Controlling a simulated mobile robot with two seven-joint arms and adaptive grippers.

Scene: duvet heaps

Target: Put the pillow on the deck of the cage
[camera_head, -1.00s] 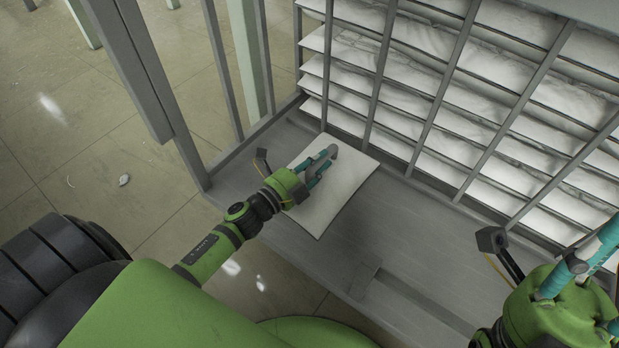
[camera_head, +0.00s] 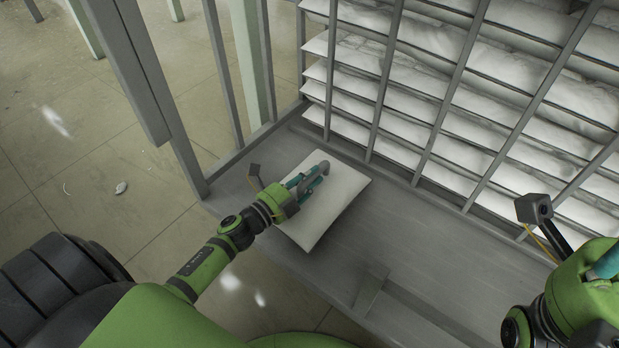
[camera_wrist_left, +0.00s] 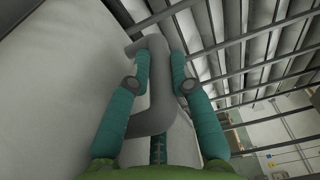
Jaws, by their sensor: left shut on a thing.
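The white pillow (camera_head: 336,201) is over the grey deck of the cage (camera_head: 420,232), near its left end. I cannot tell whether it rests on the deck or hangs just above it. In the left wrist view the pillow's white surface (camera_wrist_left: 60,80) fills the left side, and the teal fingers of my left gripper (camera_wrist_left: 160,62) close around a grey piece. My right gripper (camera_head: 612,262) is at the right edge, its fingers mostly cut off.
A barred rack (camera_head: 455,80) with several levels of white bedding stands along the deck's back. Grey uprights (camera_head: 160,110) stand at the deck's left end. The deck is bare to the right of the pillow. Small white scraps (camera_head: 121,188) lie on the tiled floor.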

